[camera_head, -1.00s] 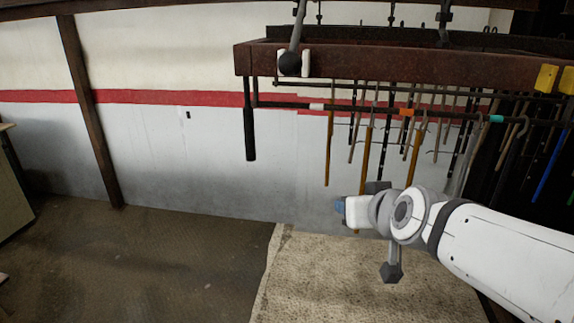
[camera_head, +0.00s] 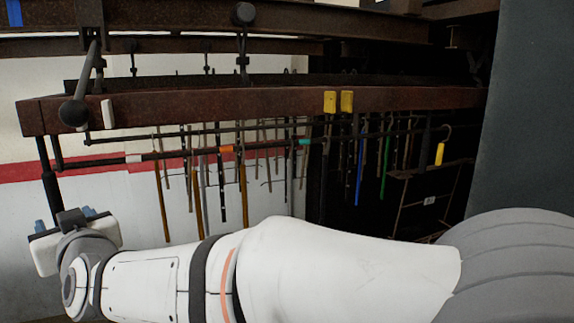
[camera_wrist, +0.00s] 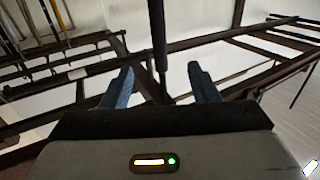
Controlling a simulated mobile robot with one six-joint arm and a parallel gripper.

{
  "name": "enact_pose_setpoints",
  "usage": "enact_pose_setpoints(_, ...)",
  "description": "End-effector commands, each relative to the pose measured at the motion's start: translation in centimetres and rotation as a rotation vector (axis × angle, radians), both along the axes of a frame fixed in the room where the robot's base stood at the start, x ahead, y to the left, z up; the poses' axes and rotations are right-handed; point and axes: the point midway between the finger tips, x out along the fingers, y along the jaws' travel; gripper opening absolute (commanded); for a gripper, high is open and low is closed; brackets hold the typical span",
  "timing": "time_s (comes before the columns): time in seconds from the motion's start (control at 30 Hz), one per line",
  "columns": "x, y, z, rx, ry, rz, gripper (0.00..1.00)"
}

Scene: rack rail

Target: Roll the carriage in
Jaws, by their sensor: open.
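The carriage is a dark hanging frame with a thin bar (camera_head: 190,152) carrying hooks and several long rods, below a rusty brown beam (camera_head: 220,104). A black upright handle (camera_head: 50,188) hangs from its left end; its lower end reaches down to my gripper. My gripper (camera_head: 63,218) is open at the lower left, with blue fingers apart. In the wrist view the black handle (camera_wrist: 158,38) runs down between the two open fingers (camera_wrist: 160,72), with gaps showing on both sides. Whether it touches a finger I cannot tell.
A lever with a black ball (camera_head: 74,112) and a white block (camera_head: 108,113) sit at the beam's left end. Two yellow blocks (camera_head: 338,102) are on the beam farther right. A dark grey panel (camera_head: 525,110) closes off the right side.

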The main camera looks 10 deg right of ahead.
Motion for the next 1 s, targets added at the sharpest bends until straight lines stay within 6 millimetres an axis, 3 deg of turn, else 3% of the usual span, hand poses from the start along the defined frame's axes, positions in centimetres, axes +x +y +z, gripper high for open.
enact_pose_setpoints(0.6, 7.8, 6.2, 0.0, -0.001, 0.003, -0.003, 0.55)
enact_pose_setpoints(1.0, 8.5, 6.8, 0.0, 0.000, 0.002, -0.002, 0.55)
